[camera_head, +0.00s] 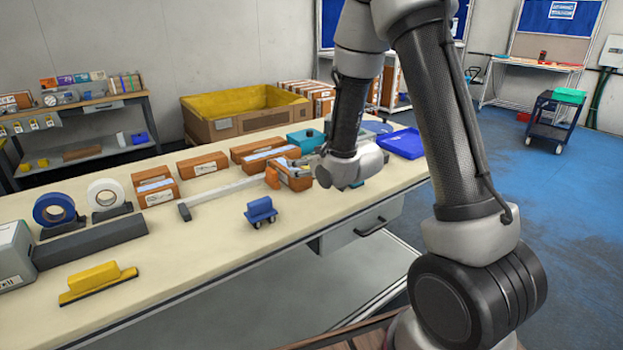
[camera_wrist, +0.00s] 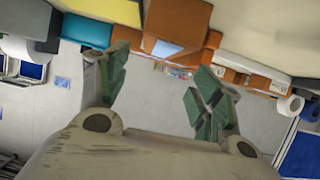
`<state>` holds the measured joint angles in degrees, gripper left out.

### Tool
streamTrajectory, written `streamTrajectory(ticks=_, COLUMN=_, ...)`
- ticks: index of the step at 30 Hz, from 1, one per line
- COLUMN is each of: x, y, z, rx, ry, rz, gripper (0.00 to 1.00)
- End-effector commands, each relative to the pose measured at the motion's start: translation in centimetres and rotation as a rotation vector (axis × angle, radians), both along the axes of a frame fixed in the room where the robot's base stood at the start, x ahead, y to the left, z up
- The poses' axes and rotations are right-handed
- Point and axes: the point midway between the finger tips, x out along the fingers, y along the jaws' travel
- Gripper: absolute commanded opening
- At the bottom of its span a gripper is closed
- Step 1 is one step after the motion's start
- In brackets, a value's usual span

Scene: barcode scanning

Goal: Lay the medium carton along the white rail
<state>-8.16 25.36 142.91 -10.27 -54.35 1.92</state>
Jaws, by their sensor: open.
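The white rail (camera_head: 230,188) lies across the middle of the table, its near-left end clear. An orange-brown carton (camera_head: 293,180) is at the rail's right end, right beside my gripper (camera_head: 306,165). More cartons stand behind the rail: one with a white label (camera_head: 155,187), a low one (camera_head: 202,165) and a longer one (camera_head: 256,151). I cannot tell by size which is the medium one. In the wrist view my gripper (camera_wrist: 160,88) is open, its green-padded fingers wide apart with nothing between them. A large orange carton (camera_wrist: 178,18) shows beyond the fingers. Any contact is unclear.
A blue wheeled block (camera_head: 260,211) sits in front of the rail. Blue and white tape rolls (camera_head: 105,193) and a yellow-handled tool (camera_head: 97,282) are at left. A teal box (camera_head: 305,140) and blue tray (camera_head: 402,144) are at the far right. The front middle is clear.

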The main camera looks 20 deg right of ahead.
Motion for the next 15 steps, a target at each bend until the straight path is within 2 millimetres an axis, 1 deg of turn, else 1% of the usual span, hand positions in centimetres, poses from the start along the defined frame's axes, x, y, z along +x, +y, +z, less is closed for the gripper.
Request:
streamTrajectory(ticks=1, x=0.1, y=0.3, z=-0.4, rx=0.006, ry=-0.009, rz=0.006, gripper=0.66)
streamTrajectory(ticks=5, x=0.8, y=0.7, z=-0.9, rx=0.015, ry=-0.025, rz=0.013, gripper=0.66)
streamTrajectory(ticks=11, x=2.9, y=1.5, z=-1.9, rx=0.014, ry=-0.025, rz=0.012, gripper=0.66)
streamTrajectory(ticks=15, x=4.6, y=2.2, z=-2.9, rx=0.014, ry=-0.025, rz=0.013, gripper=0.66)
